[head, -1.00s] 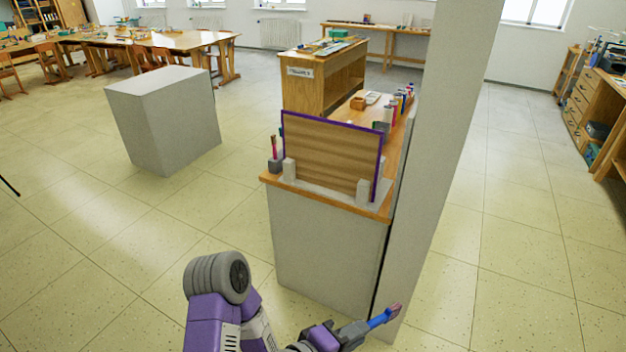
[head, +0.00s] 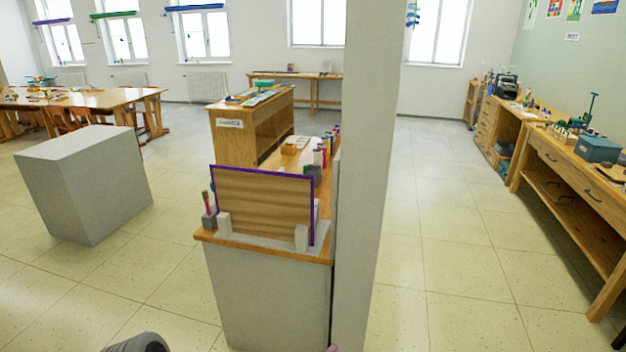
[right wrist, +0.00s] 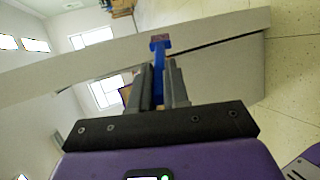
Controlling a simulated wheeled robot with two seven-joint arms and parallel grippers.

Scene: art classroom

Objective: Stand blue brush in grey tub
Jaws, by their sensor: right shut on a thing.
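The blue brush (right wrist: 158,56) is in my right gripper (right wrist: 159,72) in the right wrist view. The fingers are shut on its blue handle, and its brownish-pink bristle end points away from the gripper. In the head view only a tiny pinkish tip shows at the bottom edge, perhaps the bristles. A small grey tub (head: 210,222) stands on the front left corner of the wooden counter top (head: 270,250), with a pinkish-red brush upright in it. The right gripper is below the counter top, out of the head view. My left gripper is in neither view.
A purple-edged wooden board (head: 262,205) stands in grey holders beside the tub. A pale pillar (head: 362,190) rises right of the counter. Coloured bottles (head: 322,152) line the counter's back. A grey block (head: 85,180) stands left. The floor on the right is open.

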